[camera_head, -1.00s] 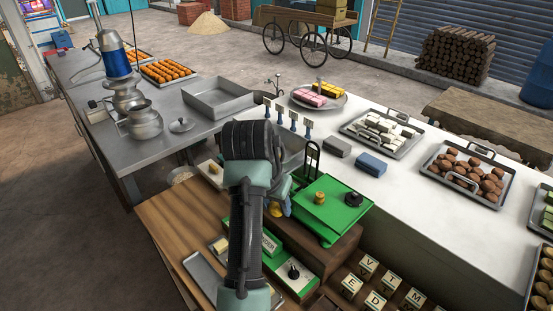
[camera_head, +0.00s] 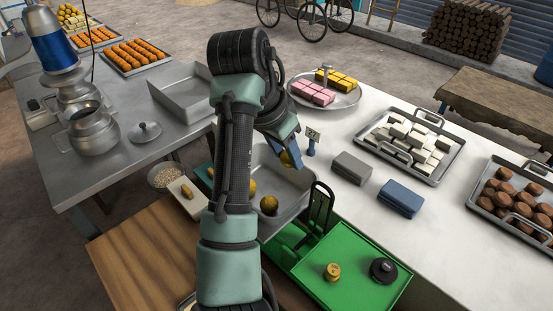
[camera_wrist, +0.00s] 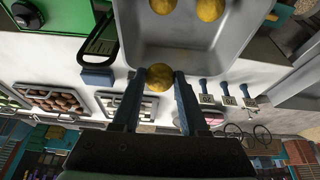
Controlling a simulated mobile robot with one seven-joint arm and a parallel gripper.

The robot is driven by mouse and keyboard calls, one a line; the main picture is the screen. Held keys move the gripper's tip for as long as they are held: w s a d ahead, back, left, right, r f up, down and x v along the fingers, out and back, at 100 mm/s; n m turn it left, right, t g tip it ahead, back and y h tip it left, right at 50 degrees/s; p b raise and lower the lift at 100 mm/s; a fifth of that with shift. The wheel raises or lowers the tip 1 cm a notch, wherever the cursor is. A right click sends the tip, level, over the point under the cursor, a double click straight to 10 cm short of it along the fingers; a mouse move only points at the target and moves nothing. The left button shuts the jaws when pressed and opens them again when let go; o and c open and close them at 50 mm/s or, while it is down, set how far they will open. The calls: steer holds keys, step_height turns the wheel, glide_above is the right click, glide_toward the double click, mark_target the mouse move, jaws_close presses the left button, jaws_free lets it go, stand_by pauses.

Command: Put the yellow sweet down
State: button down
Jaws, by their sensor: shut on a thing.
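My gripper (camera_wrist: 160,78) is shut on a round yellow sweet (camera_wrist: 161,86), which sits between its two fingers in the wrist view. In the head view the held sweet (camera_head: 288,158) is partly covered by a blue finger, over the far side of a grey metal tray (camera_head: 291,188). Two other round yellow sweets, one nearer (camera_head: 269,205) and one partly behind my arm (camera_head: 251,187), lie in the tray. Both also show in the wrist view, one left (camera_wrist: 163,5) and one right (camera_wrist: 210,9). I cannot tell the held sweet's height above the tray.
A green scale (camera_head: 350,265) with weights stands in front of the tray. A price tag stand (camera_head: 312,140) is close beside my gripper. A grey block (camera_head: 351,167) and a blue block (camera_head: 400,198) lie to the right. A round plate (camera_head: 345,98) of pink and yellow sweets is behind.

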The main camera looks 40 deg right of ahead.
mark_target(290, 192)
steer(key=f, duration=0.2)
steer(key=f+p, duration=0.1)
steer(key=f, duration=0.2)
steer(key=f+p, duration=0.1)
steer(key=f, duration=0.1)
steer(key=shift+s+a+f, duration=0.25)
steer(key=shift+f, duration=0.15)
steer(key=shift+f, duration=0.15)
steer(key=c, duration=0.7)
jaws_free()
steer(key=v, duration=1.2)
steer(key=shift+w, duration=0.1)
